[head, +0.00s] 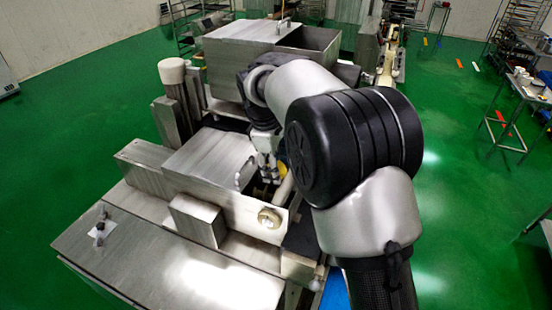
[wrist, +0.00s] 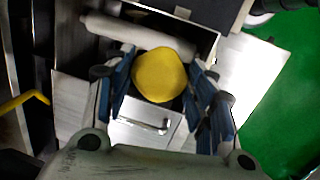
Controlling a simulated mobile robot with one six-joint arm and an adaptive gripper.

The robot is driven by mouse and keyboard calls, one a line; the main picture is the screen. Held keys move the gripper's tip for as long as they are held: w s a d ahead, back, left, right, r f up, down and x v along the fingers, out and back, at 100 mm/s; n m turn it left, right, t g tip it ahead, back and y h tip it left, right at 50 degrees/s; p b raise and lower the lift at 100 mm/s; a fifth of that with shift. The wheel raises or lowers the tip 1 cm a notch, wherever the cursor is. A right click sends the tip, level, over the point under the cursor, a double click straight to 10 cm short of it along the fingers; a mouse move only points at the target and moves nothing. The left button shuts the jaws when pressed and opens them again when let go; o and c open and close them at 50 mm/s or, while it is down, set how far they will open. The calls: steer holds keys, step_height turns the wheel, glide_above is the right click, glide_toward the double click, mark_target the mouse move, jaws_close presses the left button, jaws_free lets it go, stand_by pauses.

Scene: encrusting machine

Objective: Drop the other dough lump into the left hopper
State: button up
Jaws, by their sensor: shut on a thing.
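My gripper (wrist: 160,92) is shut on a yellow dough lump (wrist: 154,75), with a blue-padded finger on each side of it. In the head view my gripper (head: 268,168) points down over the nearer hopper, and only a sliver of the yellow lump (head: 283,163) shows beside it. This nearer hopper (head: 228,197) is the one further left in the picture. It has a steel lid (head: 208,153) with a handle and an opening on its right part. In the wrist view a pale roller (wrist: 140,35) lies by a dark opening beyond the lump. My arm hides part of the opening.
A second steel hopper (head: 238,58) stands further back, with its right part open. A white-capped post (head: 172,72) rises left of it. A side table (head: 520,88) stands at the far right. The green floor around the machine is mostly clear.

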step_height(320, 180, down, 6)
steer(key=b, duration=0.3)
steer(key=shift+w+r, duration=0.1)
steer(key=shift+w, duration=0.05)
steer(key=o, duration=1.2)
steer(key=r, duration=0.5)
steer(key=s+a+r, duration=0.1)
steer(key=r, duration=0.1)
steer(key=shift+r, duration=0.25)
